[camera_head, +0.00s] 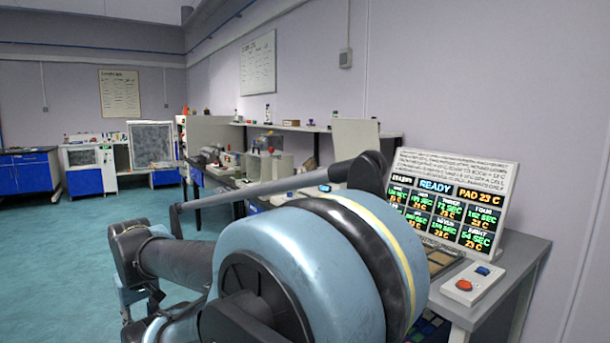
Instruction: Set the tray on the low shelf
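My arm fills the middle foreground, with a large light-blue joint in front, and hides much behind it. My gripper cannot be made out. No tray shows clearly in a hold. A long thin grey bar (250,188) runs behind my arm; I cannot tell whether it is a tray's edge. A flat brownish item with divisions (440,258) lies on the grey side table, partly hidden by my arm. Below the table top, a dark patch with blue squares (430,327) shows beside my arm; I cannot tell whether it is on a low shelf.
The grey side table (518,255) stands at the right against the wall. It carries a tilted display panel (450,198) reading READY and a control box (472,283) with red and blue buttons. A cluttered bench (225,178) runs behind. Teal floor (60,270) is clear at left.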

